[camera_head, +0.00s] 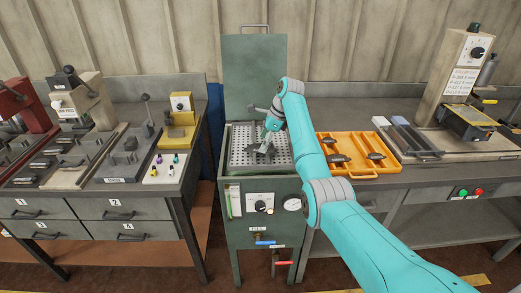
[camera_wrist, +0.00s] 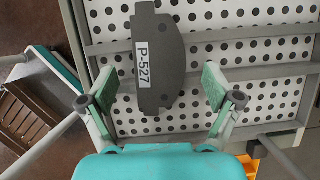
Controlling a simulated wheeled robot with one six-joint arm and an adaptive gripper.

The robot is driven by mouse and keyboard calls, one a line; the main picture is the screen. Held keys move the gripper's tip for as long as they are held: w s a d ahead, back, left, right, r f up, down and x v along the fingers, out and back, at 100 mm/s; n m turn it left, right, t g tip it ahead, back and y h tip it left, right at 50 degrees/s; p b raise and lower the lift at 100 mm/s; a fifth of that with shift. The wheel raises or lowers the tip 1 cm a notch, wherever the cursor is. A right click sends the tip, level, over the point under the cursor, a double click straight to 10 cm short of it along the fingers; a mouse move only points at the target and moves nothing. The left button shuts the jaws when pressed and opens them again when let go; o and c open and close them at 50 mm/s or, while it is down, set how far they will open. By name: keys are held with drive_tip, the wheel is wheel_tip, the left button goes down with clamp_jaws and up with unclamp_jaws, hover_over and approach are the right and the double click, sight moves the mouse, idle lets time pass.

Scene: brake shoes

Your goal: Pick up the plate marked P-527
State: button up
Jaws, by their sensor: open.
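The plate marked P-527 (camera_wrist: 166,62) is a dark grey curved piece with a white label on its left side. In the wrist view it lies over a perforated white surface (camera_wrist: 262,98) crossed by grey bars. My gripper (camera_wrist: 160,88) is open, with one finger on each side of the plate's lower part. A gap shows on both sides, and nothing is held. In the head view my gripper (camera_head: 264,152) is low over the perforated top of the green cabinet (camera_head: 233,165). The plate cannot be made out clearly there.
An orange tray (camera_head: 335,168) with several dark parts sits on the bench to the right. A bench with tools, small coloured pieces and drawers (camera_head: 115,213) stands to the left. The cabinet's raised green lid (camera_head: 254,70) stands behind my gripper.

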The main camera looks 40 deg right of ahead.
drive_tip(key=shift+a+f, duration=0.1)
drive_tip(key=shift+f, duration=0.1)
drive_tip(key=c, duration=1.6)
drive_tip(key=shift+r, duration=0.15)
drive_tip(key=shift+c, duration=0.2)
